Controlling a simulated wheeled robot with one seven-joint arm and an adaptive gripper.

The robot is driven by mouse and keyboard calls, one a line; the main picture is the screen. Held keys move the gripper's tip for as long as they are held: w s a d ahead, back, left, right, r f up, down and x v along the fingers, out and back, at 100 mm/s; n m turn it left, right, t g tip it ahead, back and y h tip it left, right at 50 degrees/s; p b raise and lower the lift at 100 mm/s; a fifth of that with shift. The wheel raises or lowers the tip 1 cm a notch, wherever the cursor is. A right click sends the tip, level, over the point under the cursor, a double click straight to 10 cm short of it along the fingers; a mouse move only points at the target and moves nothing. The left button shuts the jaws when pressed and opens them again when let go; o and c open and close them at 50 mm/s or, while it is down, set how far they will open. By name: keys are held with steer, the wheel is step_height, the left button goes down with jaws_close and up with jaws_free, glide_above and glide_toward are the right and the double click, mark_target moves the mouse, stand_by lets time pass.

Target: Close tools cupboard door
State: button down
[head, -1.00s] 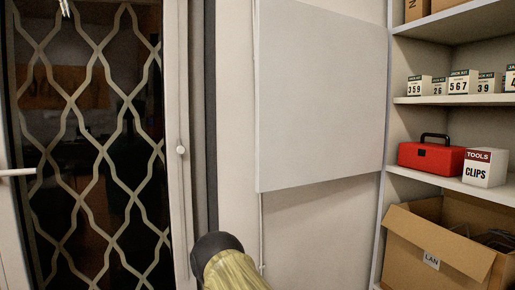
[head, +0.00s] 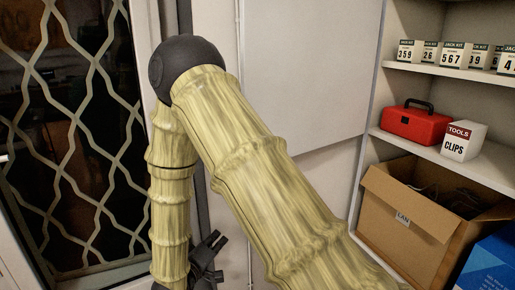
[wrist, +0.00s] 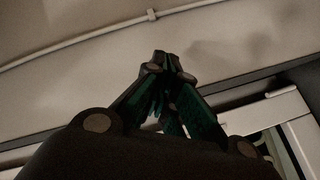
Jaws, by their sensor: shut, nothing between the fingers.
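A flat pale grey panel (head: 300,75) shows in the head view, left of an open shelf unit (head: 372,150). I cannot tell whether this panel is the tools cupboard door; no handle shows on it. A small white box labelled TOOLS and CLIPS (head: 462,141) stands on the middle shelf. My gripper (head: 217,245) is low in the head view, left of the panel and apart from it, partly hidden by my arm. In the wrist view my gripper (wrist: 161,60) has its fingertips together with nothing between them, facing a pale surface.
A glazed door with a lattice grille (head: 75,130) is at the left. A red toolbox (head: 417,123) and jack kit boxes (head: 451,54) stand on the shelves. A cardboard LAN box (head: 405,225) and a blue box (head: 490,265) are at the lower right.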

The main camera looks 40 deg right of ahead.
steer(key=s+r+m+g+h+p, duration=0.2)
steer(key=r+g, duration=0.5)
steer(key=r, duration=1.1)
steer(key=s+r+m+g+h+p, duration=0.15)
steer(key=r+g, duration=0.55)
steer(key=r, duration=1.1)
steer(key=p+x, duration=0.3)
steer(key=x, duration=0.8)
steer(key=shift+s, duration=0.2)
steer(key=shift+a+p, duration=0.2)
steer(key=shift+p, duration=0.2)
